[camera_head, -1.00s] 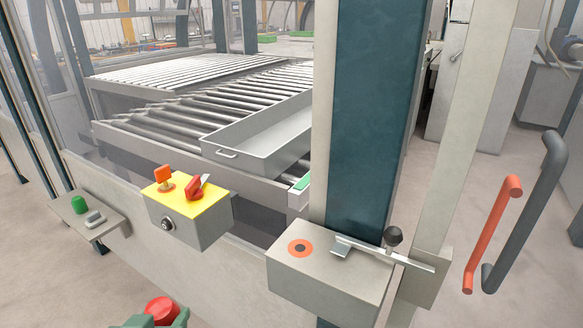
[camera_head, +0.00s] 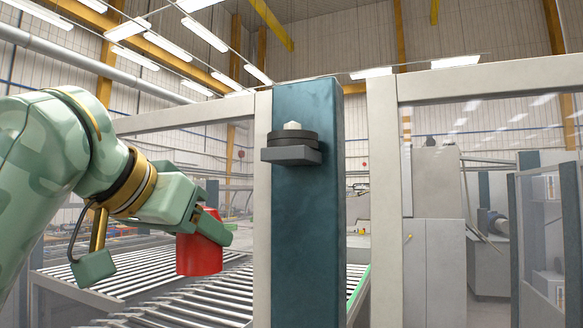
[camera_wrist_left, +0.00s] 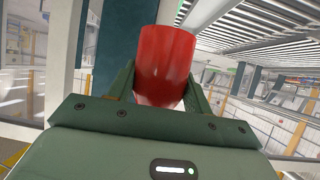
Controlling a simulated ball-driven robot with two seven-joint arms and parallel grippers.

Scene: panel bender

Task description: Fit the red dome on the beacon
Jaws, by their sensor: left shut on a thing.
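The red dome (camera_head: 199,254) is a red cylinder-shaped piece held in my left gripper (camera_head: 207,226), left of the dark teal post in the head view. The left gripper is shut on it. In the left wrist view the dome (camera_wrist_left: 165,62) sits between the two green fingers (camera_wrist_left: 160,92). The beacon (camera_head: 292,140) is a black round base with a small pale bulb on top, on a grey bracket fixed to the post. The dome hangs lower than the beacon and to its left, apart from it. My right gripper is not in view.
The dark teal post (camera_head: 309,220) stands in the middle, flanked by pale frame uprights (camera_head: 383,200). A roller conveyor (camera_head: 170,290) lies low behind the dome. Clear panels and a grey cabinet (camera_head: 437,190) are at the right. The space above the beacon looks free.

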